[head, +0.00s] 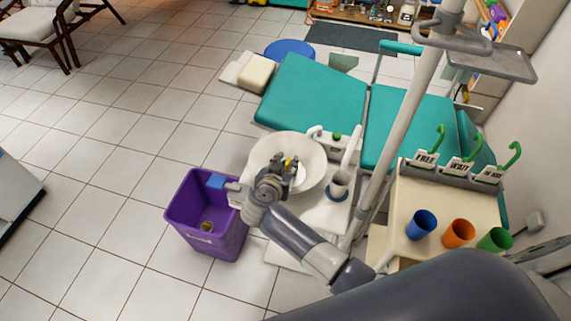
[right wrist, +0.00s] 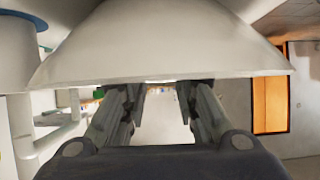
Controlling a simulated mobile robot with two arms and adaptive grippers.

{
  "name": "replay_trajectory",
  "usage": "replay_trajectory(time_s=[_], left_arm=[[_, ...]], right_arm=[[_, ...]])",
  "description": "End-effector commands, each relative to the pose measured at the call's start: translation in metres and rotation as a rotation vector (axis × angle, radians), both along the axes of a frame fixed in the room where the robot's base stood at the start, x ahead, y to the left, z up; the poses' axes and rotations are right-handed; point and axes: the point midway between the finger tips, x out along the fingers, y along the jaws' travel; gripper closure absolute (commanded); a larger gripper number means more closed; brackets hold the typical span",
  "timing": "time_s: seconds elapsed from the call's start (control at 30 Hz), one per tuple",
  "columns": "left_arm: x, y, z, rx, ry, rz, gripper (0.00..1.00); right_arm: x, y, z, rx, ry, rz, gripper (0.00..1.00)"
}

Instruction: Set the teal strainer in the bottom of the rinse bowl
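The white rinse bowl (head: 262,153) stands on its pale unit beside the teal dental chair. My right gripper (head: 289,165) is over the bowl and hides part of its inside. In the right wrist view the pale outer side of a bowl shape (right wrist: 160,45) fills the top, its rim just by the fingers. There the right gripper (right wrist: 160,95) has its two fingers apart, with nothing visible between them. I cannot make out the teal strainer in either view; the bowl's bottom is largely hidden by the gripper. My left gripper is not in view.
A pale pole (head: 407,120) rises right of the bowl. Blue (head: 421,225), orange (head: 458,233) and green (head: 495,240) cups stand on the right-hand cart.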

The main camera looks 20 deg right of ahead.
Motion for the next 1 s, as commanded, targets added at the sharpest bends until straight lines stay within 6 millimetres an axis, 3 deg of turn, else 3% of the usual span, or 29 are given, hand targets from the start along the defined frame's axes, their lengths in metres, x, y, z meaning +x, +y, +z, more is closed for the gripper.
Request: replay_trajectory(time_s=[0.17, 0.7, 1.0], left_arm=[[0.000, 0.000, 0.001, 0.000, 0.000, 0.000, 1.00], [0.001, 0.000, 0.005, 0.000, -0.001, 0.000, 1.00], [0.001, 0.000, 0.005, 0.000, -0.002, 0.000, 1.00]], right_arm=[[-0.007, 0.006, 0.007, 0.003, -0.001, 0.001, 0.72], [-0.081, 0.055, 0.055, 0.003, 0.001, 0.001, 0.72], [-0.088, 0.059, 0.060, -0.001, -0.001, -0.001, 0.72]])
